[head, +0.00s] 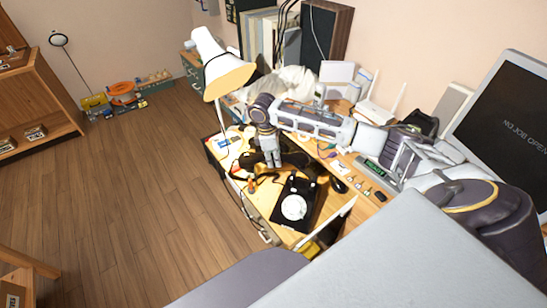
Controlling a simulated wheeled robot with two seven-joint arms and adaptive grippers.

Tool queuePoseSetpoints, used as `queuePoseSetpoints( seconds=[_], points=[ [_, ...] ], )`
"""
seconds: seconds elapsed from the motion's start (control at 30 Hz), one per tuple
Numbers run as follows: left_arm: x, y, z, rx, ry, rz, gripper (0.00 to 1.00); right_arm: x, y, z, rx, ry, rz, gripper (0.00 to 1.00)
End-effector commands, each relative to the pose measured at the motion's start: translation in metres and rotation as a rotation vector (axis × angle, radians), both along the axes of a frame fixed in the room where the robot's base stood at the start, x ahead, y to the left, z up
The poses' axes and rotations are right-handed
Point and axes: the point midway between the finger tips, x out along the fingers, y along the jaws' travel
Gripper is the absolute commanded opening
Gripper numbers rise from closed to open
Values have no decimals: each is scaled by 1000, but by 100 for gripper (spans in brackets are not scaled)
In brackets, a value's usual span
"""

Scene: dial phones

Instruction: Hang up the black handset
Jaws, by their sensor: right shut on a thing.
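A black phone base (310,209) with a round white dial sits on the wooden desk. My right gripper (272,164) points down over the desk, just behind the base in the view. It is shut on the black handset (292,160), a dark shape around its fingertips; the fingers and shadow hide part of it. The handset is apart from the base's cradle in the picture, and its exact height above the desk is hard to tell. My left gripper is not in view.
A white desk lamp (222,72) stands at the left desk edge. A black mouse (339,185) and small electronics lie right of the phone. A monitor (510,115) stands at far right. The floor to the left is mostly clear.

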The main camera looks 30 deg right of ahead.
Motion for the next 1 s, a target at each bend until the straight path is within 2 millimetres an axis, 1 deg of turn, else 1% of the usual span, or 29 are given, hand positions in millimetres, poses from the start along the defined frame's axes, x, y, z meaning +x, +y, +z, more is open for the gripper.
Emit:
queuePoseSetpoints(
  seconds=[0.57, 1.0],
  points=[
    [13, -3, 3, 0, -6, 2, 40, -12, 4, -4, 0, 0, -470, 0],
    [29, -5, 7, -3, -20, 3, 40, -25, 17, -11, 0, 0, -810, 0]
  ],
)
